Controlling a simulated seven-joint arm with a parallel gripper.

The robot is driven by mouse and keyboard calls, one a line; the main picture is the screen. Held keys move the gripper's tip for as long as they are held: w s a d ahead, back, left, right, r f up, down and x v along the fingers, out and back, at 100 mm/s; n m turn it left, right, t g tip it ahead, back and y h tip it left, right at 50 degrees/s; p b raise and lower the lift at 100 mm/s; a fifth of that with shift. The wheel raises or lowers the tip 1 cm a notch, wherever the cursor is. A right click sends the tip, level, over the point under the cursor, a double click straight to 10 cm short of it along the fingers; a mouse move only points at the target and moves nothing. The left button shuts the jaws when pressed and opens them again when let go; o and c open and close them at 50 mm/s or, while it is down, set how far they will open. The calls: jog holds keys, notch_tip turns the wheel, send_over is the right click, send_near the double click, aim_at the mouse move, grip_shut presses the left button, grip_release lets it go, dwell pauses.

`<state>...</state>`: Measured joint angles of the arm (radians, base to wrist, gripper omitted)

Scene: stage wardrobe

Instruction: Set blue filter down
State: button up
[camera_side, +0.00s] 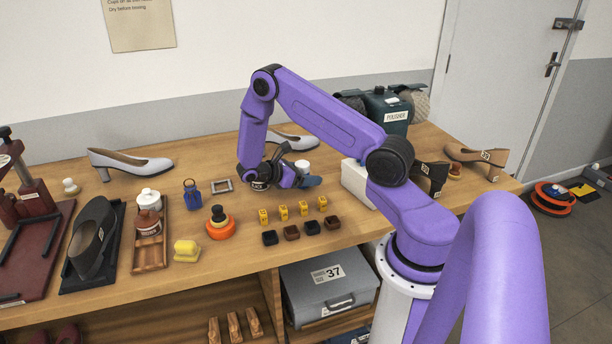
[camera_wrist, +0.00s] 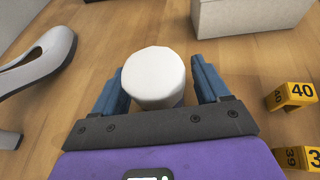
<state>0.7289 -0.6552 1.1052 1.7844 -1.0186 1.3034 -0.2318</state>
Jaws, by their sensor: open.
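My gripper (camera_side: 307,180) is low over the middle of the table. In the wrist view its two blue fingers (camera_wrist: 159,80) are open, one on each side of a white round-topped thing (camera_wrist: 154,75). A white thing, probably the same one, shows just behind the fingers in the side view (camera_side: 302,167). I cannot tell whether the fingers touch it. I see no thing that is surely a blue filter. A small blue lantern-like thing with a handle (camera_side: 191,195) stands upright left of my gripper, apart from it.
Yellow numbered markers (camera_side: 283,213) and dark blocks (camera_side: 291,233) stand in front of my gripper. A pale box (camera_side: 356,182) is to its right, a light shoe (camera_side: 293,141) behind.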

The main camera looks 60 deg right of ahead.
jog(key=v, duration=1.1)
jog(key=shift+w+a+r, duration=0.2)
jog(key=shift+a+r, duration=0.15)
jog(key=shift+a, duration=0.2)
jog(key=s+a+r+t+y, duration=0.2)
jog(key=s+a+r+t, duration=0.15)
jog(key=a, duration=0.45)
jog(key=s+a+r+t+y, duration=0.25)
jog(key=s+a+r, duration=0.25)
jog(key=a, duration=0.3)
jog(key=s+a+r+y, duration=0.2)
jog(key=s+a+y, duration=0.1)
jog(key=s, duration=0.6)
jog(key=s+a+r+n+t+y, duration=0.1)
jog(key=s+a+r+y, duration=0.1)
jog(key=s, duration=0.6)
jog(key=shift+s+a+y, duration=0.4)
jog(key=shift+a+y, duration=0.45)
jog(key=shift+y, duration=0.4)
